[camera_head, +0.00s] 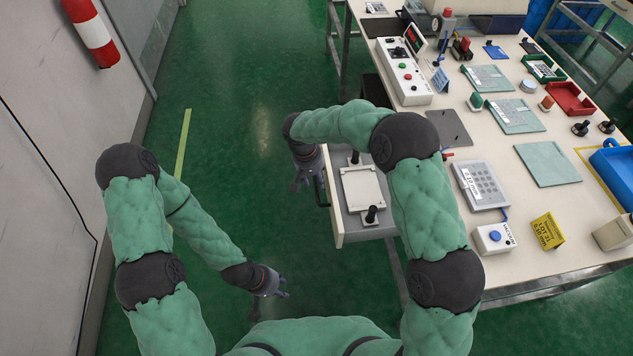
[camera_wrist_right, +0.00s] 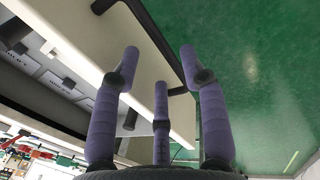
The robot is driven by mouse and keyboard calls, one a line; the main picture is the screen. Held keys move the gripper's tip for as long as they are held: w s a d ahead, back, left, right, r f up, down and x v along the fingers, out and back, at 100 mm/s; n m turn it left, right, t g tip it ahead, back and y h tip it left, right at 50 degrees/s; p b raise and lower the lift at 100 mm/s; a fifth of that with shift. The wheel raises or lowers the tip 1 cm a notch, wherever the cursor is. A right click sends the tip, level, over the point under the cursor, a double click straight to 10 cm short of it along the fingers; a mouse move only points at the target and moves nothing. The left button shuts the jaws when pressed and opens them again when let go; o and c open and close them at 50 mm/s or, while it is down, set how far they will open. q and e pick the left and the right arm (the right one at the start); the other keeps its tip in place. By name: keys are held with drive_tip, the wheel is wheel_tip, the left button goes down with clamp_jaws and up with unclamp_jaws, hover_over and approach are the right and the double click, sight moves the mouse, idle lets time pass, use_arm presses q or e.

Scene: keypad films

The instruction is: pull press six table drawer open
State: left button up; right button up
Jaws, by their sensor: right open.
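The drawer (camera_head: 339,218) stands out from the left side of the table, pulled open, with a pale fixture plate and black knobs inside. Its dark bar handle (camera_head: 320,189) is on the front face. My right gripper (camera_head: 303,183) is at the drawer front, beside the handle. In the right wrist view my right gripper (camera_wrist_right: 160,62) is open, its fingers spread near the black handle (camera_wrist_right: 160,36) and the drawer's pale front. I cannot tell whether they touch. My left gripper (camera_head: 284,286) hangs low over the floor, empty, with its fingers apart.
The table (camera_head: 555,262) holds a keypad unit (camera_head: 481,185), a control box (camera_head: 404,72), a blue-button box (camera_head: 494,238), a yellow sign (camera_head: 547,231) and a red tray (camera_head: 571,99). Green floor (camera_head: 240,130) lies clear left of the drawer. A wall stands farther left.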

wheel_tip(320, 180, up, 10)
drive_tip(key=a, duration=0.2)
drive_tip(key=shift+f, duration=0.15)
drive_tip(key=shift+s, duration=0.1)
idle(0.3)
